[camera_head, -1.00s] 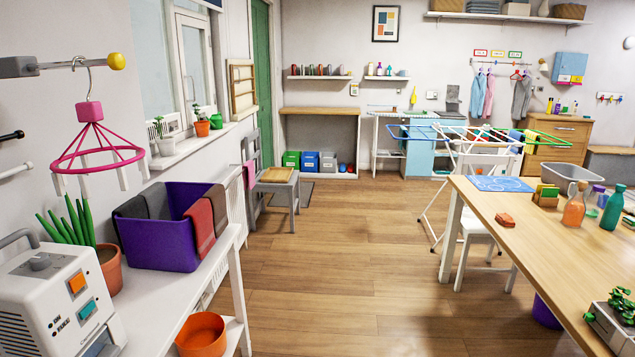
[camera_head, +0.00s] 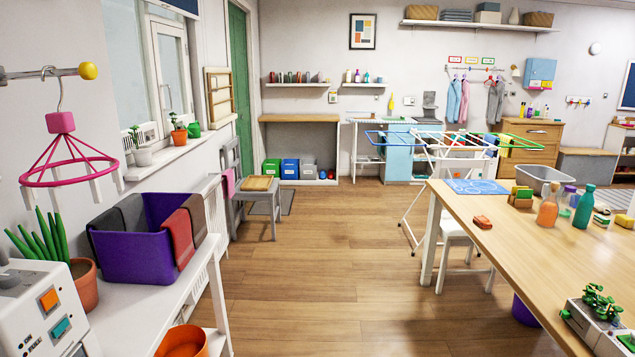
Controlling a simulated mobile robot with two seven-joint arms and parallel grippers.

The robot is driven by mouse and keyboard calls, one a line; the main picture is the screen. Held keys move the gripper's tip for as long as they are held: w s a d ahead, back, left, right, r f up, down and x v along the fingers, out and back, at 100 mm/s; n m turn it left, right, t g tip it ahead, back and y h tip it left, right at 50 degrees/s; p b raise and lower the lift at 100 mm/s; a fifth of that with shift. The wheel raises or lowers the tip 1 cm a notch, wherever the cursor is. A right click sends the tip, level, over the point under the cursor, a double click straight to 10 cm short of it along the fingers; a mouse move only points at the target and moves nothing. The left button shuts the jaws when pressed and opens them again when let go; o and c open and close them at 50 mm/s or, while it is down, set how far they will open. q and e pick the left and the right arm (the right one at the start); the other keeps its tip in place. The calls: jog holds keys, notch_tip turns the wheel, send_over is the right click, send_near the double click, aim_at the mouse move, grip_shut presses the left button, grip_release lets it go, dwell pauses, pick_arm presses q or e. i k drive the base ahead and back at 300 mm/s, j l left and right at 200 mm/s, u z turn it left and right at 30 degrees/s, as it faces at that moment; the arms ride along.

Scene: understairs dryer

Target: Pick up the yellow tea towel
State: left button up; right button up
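I cannot make out a yellow tea towel for certain. A small yellow shape (camera_head: 391,102) is on the far wall above the counter, too small to identify. The drying rack (camera_head: 425,140) stands beyond the table, with coloured pieces, some of them yellowish, at its right end; their kind is unclear. The purple basket (camera_head: 130,258) on the white bench at left has grey, red and brown cloths over its rim, none yellow. Neither of my grippers is in view.
A wooden table (camera_head: 520,245) with bottles, a grey tub (camera_head: 541,179) and a plant fills the right. A chair (camera_head: 262,198) stands by the left wall. The wooden floor (camera_head: 310,260) between bench and table is clear.

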aim_at(504, 152)
jog(key=l+z, duration=0.15)
jog(key=z, duration=0.2)
jog(key=l+z, duration=0.15)
jog(key=z, duration=0.15)
jog(key=i+l+z, duration=0.1)
jog(key=l+z, duration=0.3)
jog(key=i+l+z, duration=0.2)
jog(key=l+z, duration=0.2)
jog(key=i+l+z, duration=0.2)
jog(key=l+z, duration=0.15)
jog(key=i+l+z, duration=0.25)
jog(key=z, duration=0.15)
jog(key=i+l+z, duration=0.55)
jog(key=i+z, duration=0.35)
jog(key=i, duration=1.4)
jog(key=i+u, duration=0.15)
jog(key=i, duration=0.5)
jog(key=i+l+u, duration=0.15)
jog(key=i, duration=0.5)
jog(key=l, duration=0.05)
